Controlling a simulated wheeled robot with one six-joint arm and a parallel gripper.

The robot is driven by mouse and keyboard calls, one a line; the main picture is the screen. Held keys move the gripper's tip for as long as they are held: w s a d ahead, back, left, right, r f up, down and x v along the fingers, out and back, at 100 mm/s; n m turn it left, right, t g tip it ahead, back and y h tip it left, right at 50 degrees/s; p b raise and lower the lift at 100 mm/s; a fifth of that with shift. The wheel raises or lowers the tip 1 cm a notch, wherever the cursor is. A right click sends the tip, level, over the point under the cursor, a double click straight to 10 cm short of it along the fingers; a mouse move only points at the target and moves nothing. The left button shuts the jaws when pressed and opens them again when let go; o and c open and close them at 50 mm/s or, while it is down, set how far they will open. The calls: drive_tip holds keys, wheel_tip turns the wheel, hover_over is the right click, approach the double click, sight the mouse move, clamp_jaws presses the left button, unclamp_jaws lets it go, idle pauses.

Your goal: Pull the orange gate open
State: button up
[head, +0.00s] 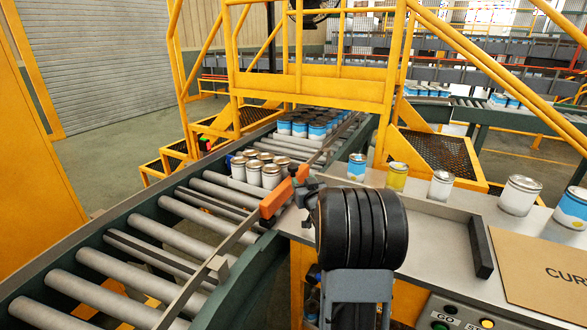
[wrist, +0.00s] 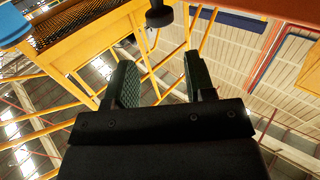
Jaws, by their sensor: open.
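The orange gate (head: 277,199) is a short bar lying slantwise over the near side of the roller conveyor, beside a metal guide rail. My gripper (head: 305,190) is at the bar's right side in the head view, largely hidden by my dark wrist; I cannot tell whether it touches. In the wrist view my gripper (wrist: 160,80) has its two fingers spread with nothing between them. A dark round knob-like piece (wrist: 159,15) shows beyond the fingertips. An orange-red bar runs along the upper right there; I cannot tell whether it is the gate.
White cans (head: 258,172) stand on the rollers behind the gate, with blue cans (head: 315,124) farther back. Several cans and a cardboard sign (head: 548,265) are on the side table (head: 420,225). A yellow stair frame (head: 310,85) spans the conveyor. The nearer rollers (head: 125,255) are clear.

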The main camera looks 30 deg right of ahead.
sight(294, 169)
drive_tip(key=p+x, duration=0.1)
drive_tip(key=x, duration=1)
drive_tip(key=shift+w+p, duration=0.25)
drive_tip(key=shift+p, duration=0.15)
drive_tip(key=shift+c, duration=0.4)
